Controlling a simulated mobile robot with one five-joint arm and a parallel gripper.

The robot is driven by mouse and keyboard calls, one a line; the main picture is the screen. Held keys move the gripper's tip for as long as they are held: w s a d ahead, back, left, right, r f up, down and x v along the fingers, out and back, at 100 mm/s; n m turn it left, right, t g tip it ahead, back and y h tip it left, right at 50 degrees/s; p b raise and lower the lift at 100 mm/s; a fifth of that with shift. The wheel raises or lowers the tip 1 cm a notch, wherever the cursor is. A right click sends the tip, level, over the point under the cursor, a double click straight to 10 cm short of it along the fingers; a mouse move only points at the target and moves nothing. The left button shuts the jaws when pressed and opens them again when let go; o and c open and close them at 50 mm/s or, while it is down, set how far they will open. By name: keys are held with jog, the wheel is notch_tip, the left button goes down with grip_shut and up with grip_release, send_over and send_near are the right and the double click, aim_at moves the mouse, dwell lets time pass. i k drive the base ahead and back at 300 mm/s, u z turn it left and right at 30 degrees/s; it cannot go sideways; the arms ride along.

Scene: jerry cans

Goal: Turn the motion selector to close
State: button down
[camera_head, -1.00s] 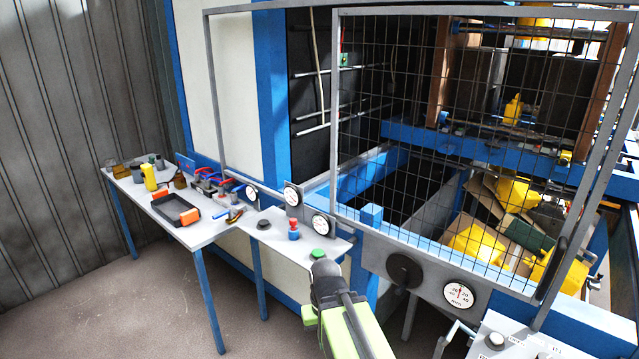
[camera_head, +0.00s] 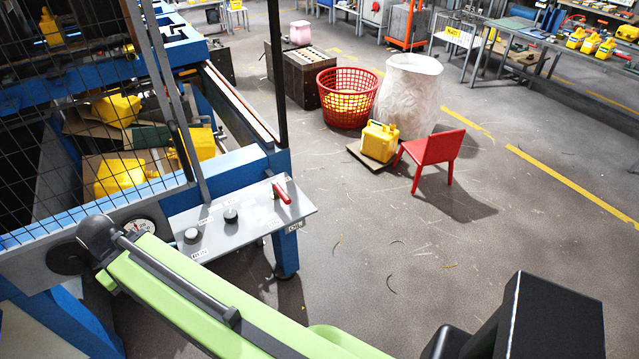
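A grey sloping control panel (camera_head: 245,222) is on the machine's front corner, left of the picture's middle. It has two black knobs, a left one (camera_head: 193,236) and a middle one (camera_head: 231,215), and a red handle (camera_head: 281,193) at the right end. Small labels are printed by them, too small to read surely, so I cannot tell which control is the motion selector or its setting. My green arm reaches from the bottom toward the lower left, its dark joint just left of the panel. My gripper's fingers are not in view.
A wire mesh guard (camera_head: 75,110) with a round dial (camera_head: 141,228) is left of the panel. Yellow jerry cans (camera_head: 118,110) lie behind it. On the floor stand a red basket (camera_head: 346,100), a yellow can (camera_head: 379,141) and a red chair (camera_head: 433,150). Floor right of the panel is clear.

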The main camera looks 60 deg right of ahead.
aim_at(230, 217)
jog(key=z, duration=0.65)
jog(key=k, duration=0.4)
jog(key=z, duration=0.85)
jog(key=k, duration=0.9)
jog(key=u, duration=0.15)
jog(key=i, duration=0.9)
jog(key=z, duration=0.1)
